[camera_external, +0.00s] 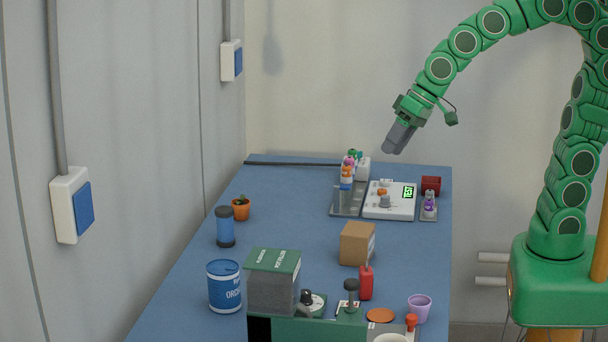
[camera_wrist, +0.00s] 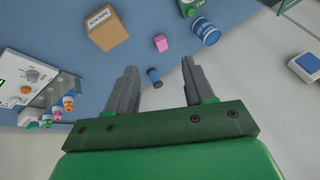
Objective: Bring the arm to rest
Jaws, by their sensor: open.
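My arm is green and arches in from the right of the external view, with its base at the lower right. My gripper (camera_external: 398,141) hangs above the far part of the blue table (camera_external: 290,210), tilted down to the left and clear of everything. In the wrist view my gripper (camera_wrist: 160,80) shows two grey fingers spread apart with nothing held between them. A blue cylinder (camera_wrist: 153,76) shows in the gap between the fingers, well below them on the table.
A white device (camera_external: 390,200) with a green display stands below my gripper, with small bottles (camera_external: 347,172) beside it. A cardboard box (camera_external: 357,243), a blue tin (camera_external: 224,286) and a grey-green block (camera_external: 273,281) stand nearer. The left wall carries switch boxes (camera_external: 70,205). Air around the gripper is free.

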